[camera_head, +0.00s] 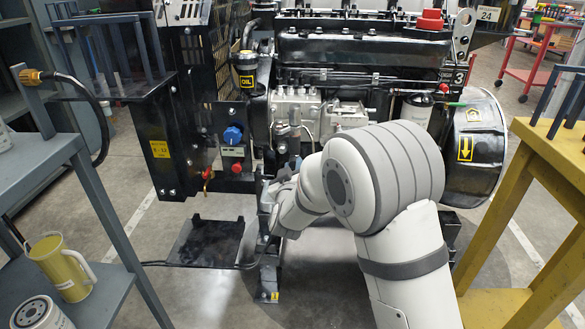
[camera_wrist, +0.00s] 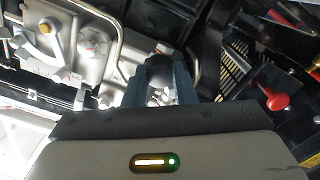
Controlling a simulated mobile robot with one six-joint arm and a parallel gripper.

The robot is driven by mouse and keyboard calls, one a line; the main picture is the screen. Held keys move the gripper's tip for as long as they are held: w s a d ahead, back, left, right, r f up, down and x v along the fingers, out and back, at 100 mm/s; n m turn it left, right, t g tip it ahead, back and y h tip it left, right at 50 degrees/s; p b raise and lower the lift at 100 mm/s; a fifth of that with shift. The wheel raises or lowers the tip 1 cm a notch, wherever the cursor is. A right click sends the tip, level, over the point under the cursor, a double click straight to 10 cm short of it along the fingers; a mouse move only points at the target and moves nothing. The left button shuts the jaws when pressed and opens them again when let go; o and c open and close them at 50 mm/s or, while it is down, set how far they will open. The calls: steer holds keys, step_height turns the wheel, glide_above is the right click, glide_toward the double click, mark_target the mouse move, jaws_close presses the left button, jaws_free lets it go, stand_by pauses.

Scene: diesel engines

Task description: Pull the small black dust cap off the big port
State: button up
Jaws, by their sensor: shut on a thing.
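In the wrist view my gripper (camera_wrist: 157,84) shows two dark blue-grey fingers closed on a small rounded black cap (camera_wrist: 158,68). The cap's dark top sits between the fingertips, with bright metal parts visible just below it. I cannot tell whether the cap is still seated on the port or apart from it; the port itself is hidden. In the head view my forearm and wrist reach to the lower front of the engine (camera_head: 295,105), and the fingertips and cap cannot be made out there.
A red knob (camera_wrist: 275,101) is right of the fingers in the wrist view. In the head view a blue knob (camera_head: 233,134) is on the engine's left side. A grey shelf (camera_head: 36,155) stands left, a yellow stand (camera_head: 545,160) right. A black tray (camera_head: 205,244) lies on the floor.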

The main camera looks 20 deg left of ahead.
steer(key=shift+s, duration=0.1)
steer(key=shift+b+v, duration=0.35)
steer(key=shift+v, duration=2.6)
